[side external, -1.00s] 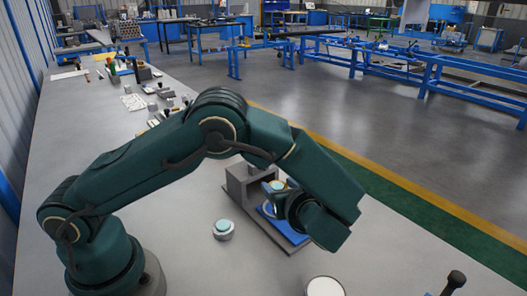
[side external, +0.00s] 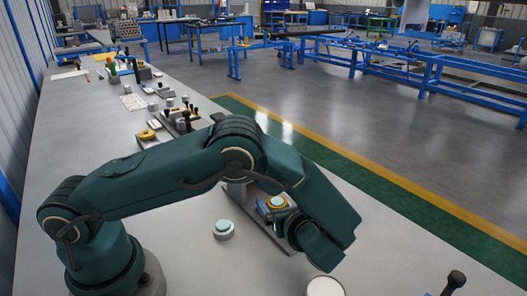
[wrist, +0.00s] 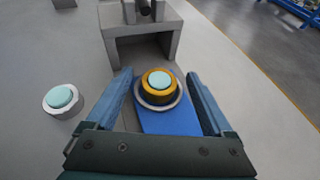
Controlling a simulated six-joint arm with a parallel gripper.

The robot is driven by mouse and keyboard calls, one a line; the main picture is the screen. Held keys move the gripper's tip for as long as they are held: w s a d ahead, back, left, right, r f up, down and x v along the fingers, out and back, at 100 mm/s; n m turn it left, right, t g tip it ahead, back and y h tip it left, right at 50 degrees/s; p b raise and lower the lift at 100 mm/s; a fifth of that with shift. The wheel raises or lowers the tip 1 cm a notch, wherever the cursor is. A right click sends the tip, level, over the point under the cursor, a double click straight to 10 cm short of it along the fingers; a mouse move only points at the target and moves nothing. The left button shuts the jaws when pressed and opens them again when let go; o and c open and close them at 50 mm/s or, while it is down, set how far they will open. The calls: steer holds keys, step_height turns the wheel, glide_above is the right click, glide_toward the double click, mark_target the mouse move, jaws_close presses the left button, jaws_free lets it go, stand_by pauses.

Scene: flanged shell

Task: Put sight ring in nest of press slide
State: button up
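The sight ring, a yellow ring with a pale teal disc (wrist: 158,81), sits upright on the grey round nest (wrist: 177,101) of the blue press slide (wrist: 168,124). Whether it is fully seated cannot be told. The yellow ring also shows in the side view (side external: 277,202), just beyond my gripper. My gripper (wrist: 160,82) is open in the wrist view, with one blue finger on each side of the ring and clear gaps to it. In the side view the arm hides much of the gripper and press.
A grey press frame (wrist: 144,31) with an arch stands beyond the slide. A silver ring with a teal disc (wrist: 62,98) stands on the bench to the left. A white-topped round object (side external: 325,286) is at the front edge. Several small parts lie farther along the bench.

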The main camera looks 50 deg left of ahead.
steer(key=v, duration=1.1)
steer(key=shift+s+d+r, duration=0.15)
steer(key=shift+d+r, duration=0.1)
steer(key=shift+d, duration=0.05)
steer(key=s+a+r+n+g+h, duration=0.35)
steer(key=a+r+n+h, duration=0.2)
steer(key=n, duration=0.25)
steer(key=s+a+r+n+t+h, duration=0.1)
steer(key=s+r+n+t+h, duration=0.2)
steer(key=s+n+h, duration=0.4)
steer(key=s+n+t, duration=0.1)
steer(key=s+n, duration=0.2)
steer(key=n, duration=0.4)
steer(key=shift+a, duration=0.4)
